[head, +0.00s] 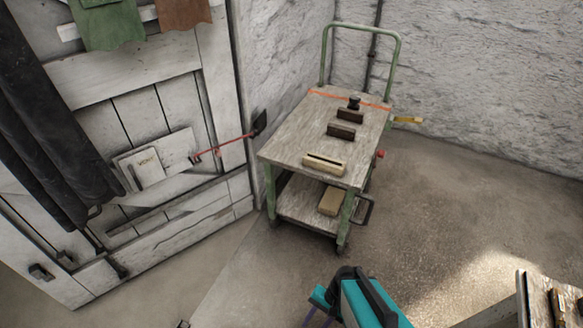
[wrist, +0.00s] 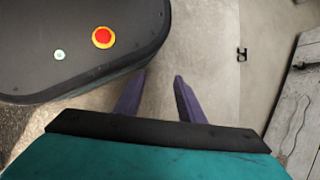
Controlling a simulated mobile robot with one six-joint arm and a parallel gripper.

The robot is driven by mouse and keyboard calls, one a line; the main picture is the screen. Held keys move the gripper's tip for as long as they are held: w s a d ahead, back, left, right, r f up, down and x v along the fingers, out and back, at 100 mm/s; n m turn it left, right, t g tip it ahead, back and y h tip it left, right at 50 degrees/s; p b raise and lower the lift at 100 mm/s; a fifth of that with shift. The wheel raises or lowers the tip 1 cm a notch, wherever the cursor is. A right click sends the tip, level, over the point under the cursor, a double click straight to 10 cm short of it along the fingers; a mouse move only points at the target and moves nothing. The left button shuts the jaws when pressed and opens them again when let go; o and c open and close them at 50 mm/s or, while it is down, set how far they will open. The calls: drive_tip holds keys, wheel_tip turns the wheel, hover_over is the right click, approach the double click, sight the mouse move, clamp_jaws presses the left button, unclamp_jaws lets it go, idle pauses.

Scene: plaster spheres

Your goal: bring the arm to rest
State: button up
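My gripper (wrist: 159,76) shows in the wrist view with its two purple fingers apart and only bare floor visible between them. It is open and empty. The teal housing of my arm fills the bottom of that view. In the head view my teal and black arm (head: 362,301) is low, at the bottom centre, in front of the cart and apart from it. A bit of purple finger shows at its left there; the fingertips are cut off or hidden.
A green-framed cart (head: 285,143) stands against the wall corner, with dark blocks (head: 341,131) and a tan block (head: 324,163) on top. A bench (head: 537,296) is at bottom right. A white plank door (head: 130,110) is left. Floor (head: 450,220) right of the cart is clear.

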drive_tip(key=s+d+n+g+h, duration=0.1)
drive_tip(key=s+d+n+h, duration=0.3)
drive_tip(key=d, duration=0.5)
drive_tip(key=shift+d+f+n+g+h, duration=0.2)
drive_tip(key=shift+n+g+h, duration=0.15)
drive_tip(key=shift+n, duration=0.65)
